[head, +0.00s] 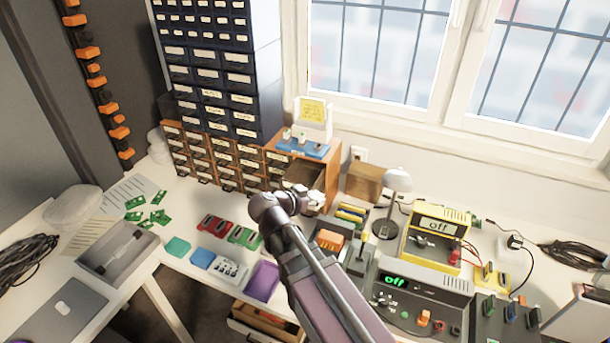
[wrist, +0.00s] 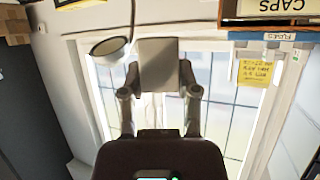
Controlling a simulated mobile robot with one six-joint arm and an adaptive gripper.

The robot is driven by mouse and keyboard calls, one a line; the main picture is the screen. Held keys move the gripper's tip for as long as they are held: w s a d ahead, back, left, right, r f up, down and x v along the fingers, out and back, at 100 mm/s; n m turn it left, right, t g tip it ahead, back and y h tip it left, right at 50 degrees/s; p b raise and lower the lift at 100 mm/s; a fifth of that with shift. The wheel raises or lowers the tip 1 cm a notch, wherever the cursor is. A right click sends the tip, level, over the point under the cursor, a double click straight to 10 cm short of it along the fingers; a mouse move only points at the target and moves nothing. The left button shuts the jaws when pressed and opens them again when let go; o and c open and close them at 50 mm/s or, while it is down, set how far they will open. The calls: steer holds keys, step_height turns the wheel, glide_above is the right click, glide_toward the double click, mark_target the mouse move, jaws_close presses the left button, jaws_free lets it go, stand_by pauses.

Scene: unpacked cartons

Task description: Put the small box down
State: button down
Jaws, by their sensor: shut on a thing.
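In the wrist view, the small box (wrist: 158,64) is a plain grey-brown block. My gripper (wrist: 158,84) is shut on it, with one finger against each side. Nothing is seen touching the box besides the fingers, and the window lies behind it. In the head view, the end of my arm (head: 272,207) is over the bench, in front of the wooden drawers.
Yellow (head: 436,232) and dark (head: 420,295) instruments crowd the right. Left are coloured trays (head: 178,248); bare white bench (head: 180,206) shows between things.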

mark_target(298, 178)
steer(key=shift+d+r, duration=0.25)
steer(key=shift+d, duration=0.15)
steer(key=shift+w+a, duration=0.1)
steer(key=w+a, duration=0.2)
steer(key=w, duration=0.2)
steer(key=w+a+f+b, duration=0.1)
steer(key=w, duration=0.4)
steer(key=w+a, duration=0.2)
steer(key=w, duration=0.2)
steer(key=shift+w+a+f, duration=0.15)
steer(key=shift+a+f, duration=0.1)
steer(key=shift+a, duration=0.1)
steer(key=shift+w+a, duration=0.25)
steer(key=shift+w, duration=0.35)
step_height(298, 178, down, 4)
steer(key=b, duration=0.4)
steer(key=shift+r, duration=0.15)
steer(key=shift+f+b, duration=0.4)
steer(key=shift+b, duration=0.05)
